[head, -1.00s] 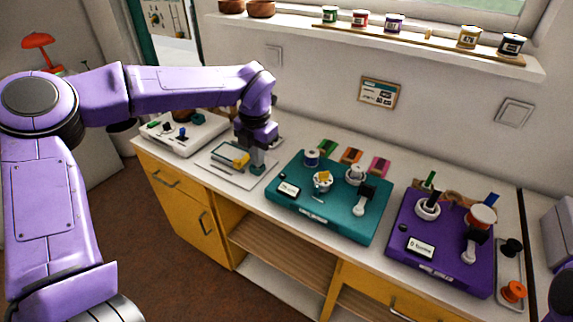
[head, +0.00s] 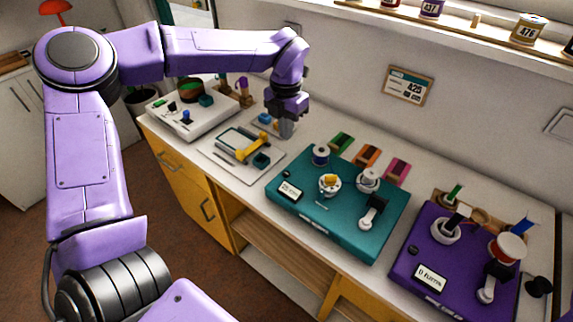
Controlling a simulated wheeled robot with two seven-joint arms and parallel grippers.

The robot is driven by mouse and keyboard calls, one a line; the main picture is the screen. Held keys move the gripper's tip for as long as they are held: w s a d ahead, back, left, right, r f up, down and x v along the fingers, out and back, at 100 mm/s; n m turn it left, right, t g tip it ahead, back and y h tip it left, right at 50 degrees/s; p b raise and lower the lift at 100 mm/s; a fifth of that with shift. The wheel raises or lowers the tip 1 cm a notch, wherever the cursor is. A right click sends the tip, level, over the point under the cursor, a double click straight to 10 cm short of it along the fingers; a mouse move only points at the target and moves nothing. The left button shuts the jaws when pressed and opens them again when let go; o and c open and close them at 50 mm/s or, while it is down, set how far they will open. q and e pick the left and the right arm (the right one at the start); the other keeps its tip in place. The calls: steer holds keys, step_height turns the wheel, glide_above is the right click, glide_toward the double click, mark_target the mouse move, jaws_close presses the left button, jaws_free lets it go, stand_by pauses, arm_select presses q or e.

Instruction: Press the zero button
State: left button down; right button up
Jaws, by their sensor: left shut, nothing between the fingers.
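A teal board (head: 320,225) stands mid-counter with a small display (head: 291,190) and a small dark round button (head: 285,174) on its left side. A purple board (head: 405,270) to its right has a display (head: 431,278) that seems to start with 0, and a dark round button (head: 413,251) beside it. I cannot read a zero label on either button. My left gripper (head: 286,132) is shut and empty, pointing down at the back of the counter, left of the teal board and apart from both boards. My right gripper is out of view.
A light tray (head: 215,160) with a yellow-handled device (head: 252,148) lies left of the teal board. A small plate with a blue piece (head: 265,118) is near my left gripper. A white board (head: 200,125) stands at far left. Green, orange and pink blocks line the teal board's back.

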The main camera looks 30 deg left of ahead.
mark_target(286, 173)
arm_select(q)
step_height(286, 173, down, 14)
steer(key=p, duration=0.3)
steer(key=shift+w, duration=0.1)
